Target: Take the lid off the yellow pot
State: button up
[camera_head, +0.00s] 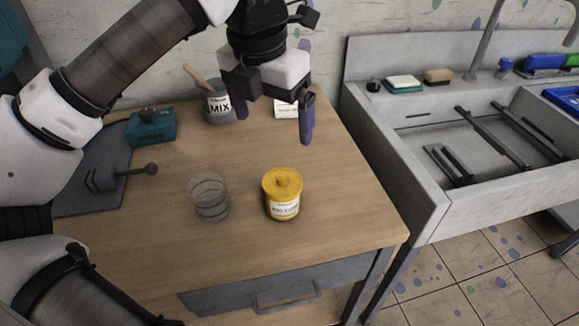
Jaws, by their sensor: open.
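The yellow pot (283,206) stands upright on the wooden table, right of its middle, with a white label on its front. My gripper (274,127) is open and empty, fingers pointing down, above and behind the pot. Its two purple fingers are apart and do not touch the lid.
A clear ringed cup (209,198) stands left of the pot. Behind are a grey MIX pot (216,106) with a wooden handle, a white card (286,108) and a teal box (151,127). A sink (470,150) lies right. The table's front is clear.

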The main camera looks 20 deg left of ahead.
send_over(282, 177)
jog(key=s, duration=0.1)
notch_tip(282, 177, down, 8)
jog(key=shift+a+f+p, duration=0.1)
jog(key=shift+a+p, duration=0.05)
jog(key=shift+p, duration=0.3)
jog(key=shift+w+f+p, duration=0.2)
jog(key=shift+f+p, duration=0.2)
jog(key=shift+f, duration=0.9)
jog(key=shift+w+f+p, duration=0.2)
jog(key=shift+f+p, duration=0.15)
jog(key=shift+f, duration=0.9)
jog(key=shift+c, duration=0.4)
jog(key=c, duration=0.9)
